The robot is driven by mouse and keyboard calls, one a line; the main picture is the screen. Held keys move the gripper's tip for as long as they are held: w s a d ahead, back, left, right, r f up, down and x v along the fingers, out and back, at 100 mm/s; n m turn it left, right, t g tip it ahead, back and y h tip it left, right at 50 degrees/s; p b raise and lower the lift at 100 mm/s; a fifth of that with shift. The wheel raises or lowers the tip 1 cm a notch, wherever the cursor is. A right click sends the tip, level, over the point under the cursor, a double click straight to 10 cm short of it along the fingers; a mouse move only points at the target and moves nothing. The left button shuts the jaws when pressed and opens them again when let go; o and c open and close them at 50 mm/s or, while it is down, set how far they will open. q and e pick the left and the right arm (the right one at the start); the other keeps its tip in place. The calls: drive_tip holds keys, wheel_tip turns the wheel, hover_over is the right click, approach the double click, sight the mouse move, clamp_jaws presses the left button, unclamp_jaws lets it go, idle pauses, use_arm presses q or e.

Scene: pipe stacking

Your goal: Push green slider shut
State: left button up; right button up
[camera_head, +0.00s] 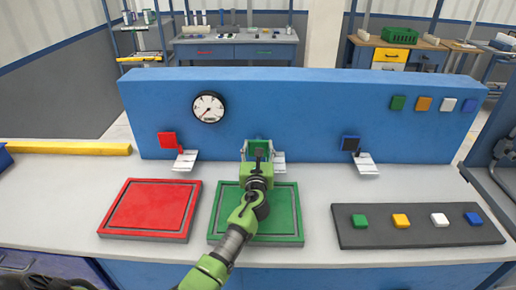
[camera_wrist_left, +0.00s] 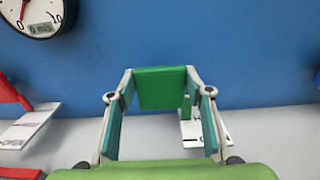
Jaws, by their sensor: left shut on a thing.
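The green slider (camera_head: 257,143) is a small square block on the front of the blue wall panel (camera_head: 330,100), above a pale tag plate (camera_head: 279,157). It shows larger in the left wrist view (camera_wrist_left: 162,88). My left gripper (camera_head: 258,152) reaches it from the front. Its two fingers (camera_wrist_left: 161,82) stand on either side of the block, with their tips at its side edges, so it is shut on the slider. The gripper hides part of the slider and tag in the head view. My right gripper is not in view.
A gauge (camera_head: 208,107) is above. Red (camera_head: 150,209) and green (camera_head: 290,215) trays and a dark block tray (camera_head: 430,236) lie on the table.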

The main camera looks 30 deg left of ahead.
use_arm(q)
drive_tip(key=b+x, duration=0.1)
drive_tip(key=x, duration=0.3)
drive_tip(key=shift+w+a, duration=0.1)
drive_tip(key=shift+r, duration=0.15)
drive_tip(key=o, duration=1.4)
drive_tip(key=shift+o, duration=1)
drive_tip(key=shift+w, duration=0.1)
drive_tip(key=v, duration=1.2)
